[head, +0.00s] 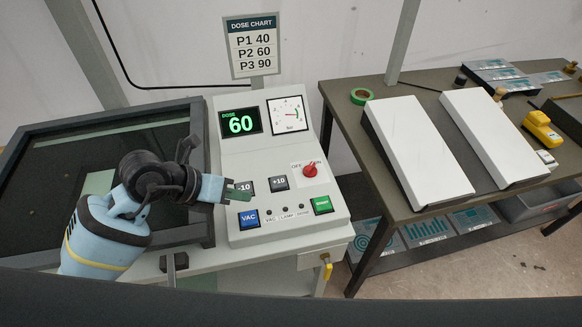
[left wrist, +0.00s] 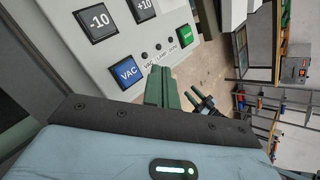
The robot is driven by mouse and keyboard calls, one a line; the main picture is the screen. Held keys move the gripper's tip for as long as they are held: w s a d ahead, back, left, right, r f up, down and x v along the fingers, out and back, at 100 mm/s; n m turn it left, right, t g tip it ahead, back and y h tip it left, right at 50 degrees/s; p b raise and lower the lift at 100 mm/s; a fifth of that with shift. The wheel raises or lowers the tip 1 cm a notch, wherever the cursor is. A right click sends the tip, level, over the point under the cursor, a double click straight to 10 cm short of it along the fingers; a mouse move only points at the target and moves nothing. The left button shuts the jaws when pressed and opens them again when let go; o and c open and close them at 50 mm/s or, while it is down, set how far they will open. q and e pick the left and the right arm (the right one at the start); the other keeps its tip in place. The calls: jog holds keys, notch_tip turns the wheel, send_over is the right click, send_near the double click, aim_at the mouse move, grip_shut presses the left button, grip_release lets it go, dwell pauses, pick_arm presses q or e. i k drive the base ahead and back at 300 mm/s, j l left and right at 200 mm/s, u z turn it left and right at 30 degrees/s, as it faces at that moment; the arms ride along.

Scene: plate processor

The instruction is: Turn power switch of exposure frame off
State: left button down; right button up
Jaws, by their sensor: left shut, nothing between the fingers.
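The exposure frame's control panel (head: 290,235) stands in the middle of the head view. Its red rotary power switch (head: 310,170) sits at the panel's right side under the OFF and ON labels, its knob tilted up to the right toward ON. The dose display (head: 241,122) reads 60 in green. My left gripper (head: 240,192) is shut and empty, in front of the panel near the -10 button (head: 244,187), left of and below the switch. In the left wrist view its green fingers (left wrist: 160,88) are together near the blue VAC button (left wrist: 127,72). The switch is outside that view. My right gripper is not in view.
The exposure frame's dark glass bed (head: 60,165) lies left of the panel. A dose chart sign (head: 253,45) stands behind it. A green START button (head: 322,205) is below the switch. A table (head: 345,120) with white sloped boards (head: 418,150) and a yellow tool (head: 541,128) stands right.

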aim_at(310, 171)
jog(key=i+l, duration=0.1)
jog(key=l, duration=0.45)
jog(key=i+l, duration=0.1)
jog(key=l, duration=0.5)
jog(key=i+l+u, duration=0.1)
jog(key=l, duration=0.45)
